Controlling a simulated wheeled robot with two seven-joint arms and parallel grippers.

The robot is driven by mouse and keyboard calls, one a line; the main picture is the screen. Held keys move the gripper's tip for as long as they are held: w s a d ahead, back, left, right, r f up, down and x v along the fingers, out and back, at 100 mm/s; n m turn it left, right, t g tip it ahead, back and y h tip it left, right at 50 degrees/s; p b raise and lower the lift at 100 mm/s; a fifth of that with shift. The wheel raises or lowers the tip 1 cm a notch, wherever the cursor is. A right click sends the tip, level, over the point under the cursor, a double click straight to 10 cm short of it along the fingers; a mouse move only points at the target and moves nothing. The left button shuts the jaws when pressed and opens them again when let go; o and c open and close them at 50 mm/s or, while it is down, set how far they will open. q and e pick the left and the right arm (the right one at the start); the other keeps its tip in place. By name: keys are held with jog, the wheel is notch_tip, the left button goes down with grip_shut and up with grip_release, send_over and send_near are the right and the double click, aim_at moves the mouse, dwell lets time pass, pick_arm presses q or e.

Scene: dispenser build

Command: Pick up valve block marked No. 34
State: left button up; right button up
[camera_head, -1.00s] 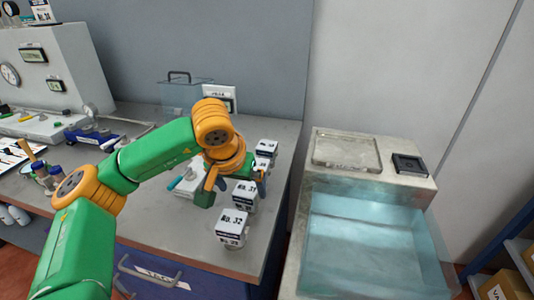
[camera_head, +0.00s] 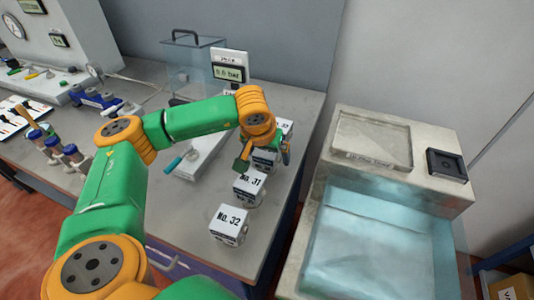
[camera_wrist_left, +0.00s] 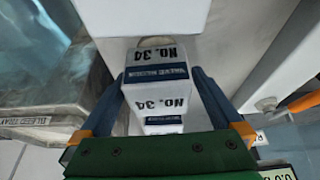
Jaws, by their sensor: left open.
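The valve block marked No. 34 (camera_wrist_left: 160,88) is white with a dark blue band and shows upside down in the left wrist view. It lies between the two blue fingers of my left gripper (camera_wrist_left: 163,84), which is open around it with no clear grip. In the head view my left gripper (camera_head: 265,158) is over a white block (camera_head: 265,159) in the row, whose label is mostly hidden by it. Blocks No. 31 (camera_head: 249,187) and No. 32 (camera_head: 229,226) stand nearer the front. My right gripper is out of view.
Another white block (camera_head: 286,126) stands just behind the gripper.

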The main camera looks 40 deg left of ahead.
pick_arm(q)
jog(key=shift+w+f, duration=0.1)
jog(key=c, duration=0.7)
grip_shut()
